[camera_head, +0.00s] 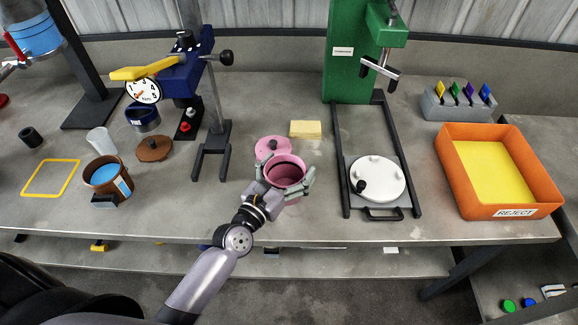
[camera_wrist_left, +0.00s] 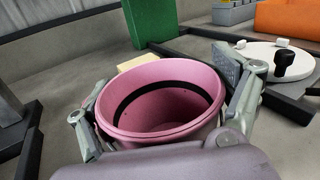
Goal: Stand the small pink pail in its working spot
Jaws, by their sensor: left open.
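The small pink pail (camera_head: 285,170) stands upright and open-topped on the bench, near the front edge at the middle. It looks empty, with a dark band around its inside wall in the left wrist view (camera_wrist_left: 165,95). My left gripper (camera_head: 284,178) has its fingers on either side of the pail, spread and not clamped; whether a finger touches the wall cannot be told. A pink lid (camera_head: 272,147) with a dark knob lies just behind the pail. The pail's working spot is not clearly marked out. My right gripper is not in view.
A blue-headed column (camera_head: 186,75) with a forked base stands left of the pail. A green column (camera_head: 350,60) with rails and a white round lid (camera_head: 378,180) stands right. A yellow sponge (camera_head: 305,129) lies behind. A yellow square outline (camera_head: 52,177) and brown pot (camera_head: 103,178) are left; an orange reject tray (camera_head: 475,205) is right.

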